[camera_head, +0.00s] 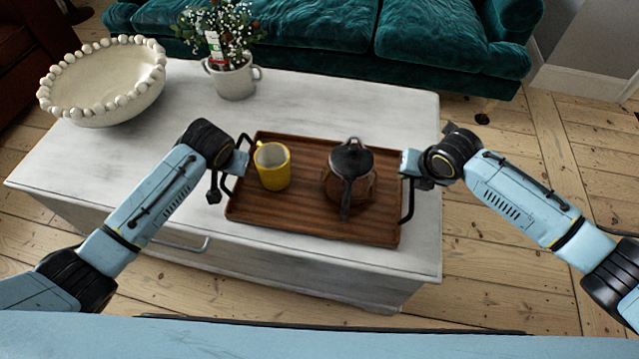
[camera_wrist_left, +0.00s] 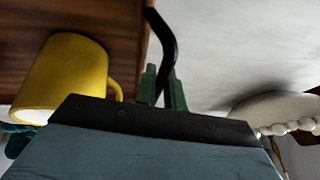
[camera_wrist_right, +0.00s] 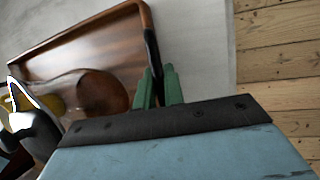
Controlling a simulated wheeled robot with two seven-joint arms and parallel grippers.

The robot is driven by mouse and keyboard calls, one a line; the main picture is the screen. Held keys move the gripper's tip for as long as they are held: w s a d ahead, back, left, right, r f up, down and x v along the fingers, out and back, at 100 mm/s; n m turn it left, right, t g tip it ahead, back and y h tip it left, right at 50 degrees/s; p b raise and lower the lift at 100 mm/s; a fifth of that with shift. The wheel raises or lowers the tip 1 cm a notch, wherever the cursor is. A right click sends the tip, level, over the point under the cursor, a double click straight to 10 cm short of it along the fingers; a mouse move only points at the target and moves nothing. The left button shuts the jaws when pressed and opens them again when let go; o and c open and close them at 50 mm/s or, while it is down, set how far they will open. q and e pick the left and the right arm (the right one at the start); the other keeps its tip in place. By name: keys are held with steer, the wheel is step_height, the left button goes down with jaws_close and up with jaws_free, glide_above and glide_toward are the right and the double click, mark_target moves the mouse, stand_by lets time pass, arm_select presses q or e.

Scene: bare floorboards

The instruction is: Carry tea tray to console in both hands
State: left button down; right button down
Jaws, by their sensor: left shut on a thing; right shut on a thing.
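The brown wooden tea tray (camera_head: 310,215) is at the front of the white table, with a black handle at each end. A yellow mug (camera_head: 272,167) stands on its left part. A teapot with a dark lid and handle (camera_head: 350,180) stands on its right part. My left gripper (camera_wrist_left: 164,88) is shut on the tray's left handle (camera_wrist_left: 162,40); the mug also shows in the left wrist view (camera_wrist_left: 68,75). My right gripper (camera_wrist_right: 159,88) is shut on the right handle (camera_wrist_right: 150,45). Whether the tray touches the table I cannot tell.
The white table (camera_head: 330,95) also bears a cream beaded bowl (camera_head: 105,85) at the left and a white pot with flowers (camera_head: 233,80) behind the tray. A green velvet sofa (camera_head: 330,30) stands beyond. Bare floorboards (camera_head: 500,270) lie to the right. No console is recognisable.

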arm_select(q)
steer(key=shift+w+r, duration=0.1)
steer(key=shift+r, duration=0.15)
arm_select(e)
steer(key=shift+w+r, duration=0.1)
steer(key=shift+r, duration=0.15)
